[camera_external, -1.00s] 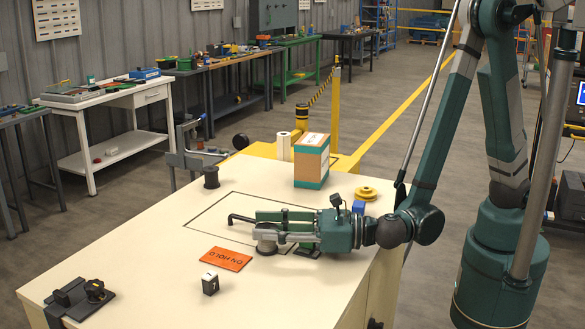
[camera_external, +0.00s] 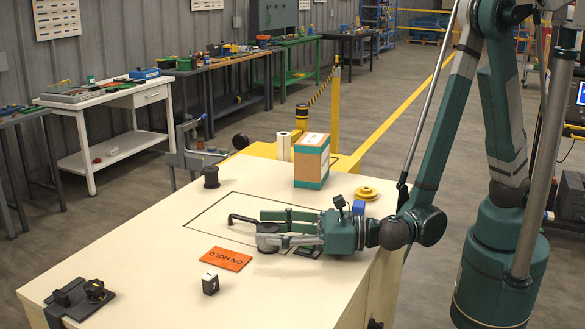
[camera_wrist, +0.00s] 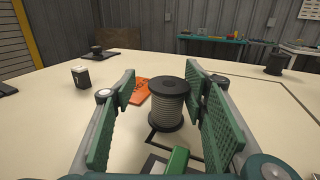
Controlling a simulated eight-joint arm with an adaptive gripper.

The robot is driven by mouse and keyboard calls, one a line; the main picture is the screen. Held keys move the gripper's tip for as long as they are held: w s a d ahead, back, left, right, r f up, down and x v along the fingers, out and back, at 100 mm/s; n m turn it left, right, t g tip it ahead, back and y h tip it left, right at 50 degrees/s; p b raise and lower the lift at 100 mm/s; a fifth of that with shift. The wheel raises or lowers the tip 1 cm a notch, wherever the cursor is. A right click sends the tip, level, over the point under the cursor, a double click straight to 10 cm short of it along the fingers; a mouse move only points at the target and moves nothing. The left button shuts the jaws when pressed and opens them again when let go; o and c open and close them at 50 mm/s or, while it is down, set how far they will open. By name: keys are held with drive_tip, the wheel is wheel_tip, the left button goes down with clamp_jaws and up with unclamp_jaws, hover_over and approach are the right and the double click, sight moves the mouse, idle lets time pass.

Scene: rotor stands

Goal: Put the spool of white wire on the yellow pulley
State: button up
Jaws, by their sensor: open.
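A spool of pale grey-white wire with dark flanges (camera_wrist: 168,104) stands upright on the table, between the open fingers of my gripper (camera_wrist: 160,82) in the wrist view. A clear gap shows on its left; the right finger is close, and I cannot tell whether it touches. In the external view my gripper (camera_external: 263,226) lies low over the table, pointing left, and its fingers partly hide the spool. The yellow pulley (camera_external: 365,194) lies on the table at the right, behind my gripper and apart from it. The pulley is not in the wrist view.
A dark spool (camera_external: 211,177) stands at the back left. An orange sign (camera_external: 226,258), a small black-and-white block (camera_external: 210,283) and a black fixture (camera_external: 82,294) are toward the front left.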

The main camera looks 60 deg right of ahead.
drive_tip(key=shift+p+v, duration=0.5)
drive_tip(key=shift+v, duration=3)
